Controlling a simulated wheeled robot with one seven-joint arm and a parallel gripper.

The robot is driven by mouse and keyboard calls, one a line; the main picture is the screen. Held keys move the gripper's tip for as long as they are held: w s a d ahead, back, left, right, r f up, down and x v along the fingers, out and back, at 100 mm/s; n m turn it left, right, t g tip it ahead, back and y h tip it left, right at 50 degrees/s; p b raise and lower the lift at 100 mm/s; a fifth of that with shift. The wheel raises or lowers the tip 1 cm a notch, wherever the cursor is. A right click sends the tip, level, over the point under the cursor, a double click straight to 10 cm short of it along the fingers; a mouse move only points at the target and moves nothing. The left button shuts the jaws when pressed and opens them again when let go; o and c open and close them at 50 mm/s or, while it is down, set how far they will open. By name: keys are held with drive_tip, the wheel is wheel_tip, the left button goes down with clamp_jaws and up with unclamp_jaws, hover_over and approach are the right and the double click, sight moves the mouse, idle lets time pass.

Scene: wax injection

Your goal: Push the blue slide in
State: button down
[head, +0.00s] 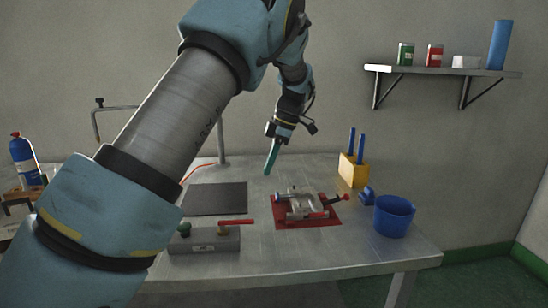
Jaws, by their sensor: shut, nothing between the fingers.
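A metal mould (305,206) lies on a red mat (322,222) on the table. A small blue-ended piece (281,197), which looks like the blue slide, sticks out at the mould's left side. How far it stands out is too small to tell.
A dark flat mat (216,198) and a grey block with a red handle (205,240) lie to the left. A yellow block with blue rods (353,170), a small blue object (367,195) and a blue bucket (393,216) stand to the right.

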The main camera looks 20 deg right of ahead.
sight(285, 196)
drive_tip(key=p+x, duration=0.1)
drive_tip(key=x, duration=0.4)
drive_tip(key=shift+f, duration=0.1)
drive_tip(key=shift+s+d+f+p, duration=0.2)
drive_tip(key=shift+d+f+p, duration=0.1)
drive_tip(key=shift+d, duration=0.25)
drive_tip(key=shift+s+d+f+p, duration=0.2)
drive_tip(key=shift+d+f+p, duration=0.1)
drive_tip(key=shift+d, duration=0.2)
drive_tip(key=shift+s+d+f, duration=0.1)
drive_tip(key=shift+d+f, duration=0.35)
drive_tip(key=shift+d, duration=0.05)
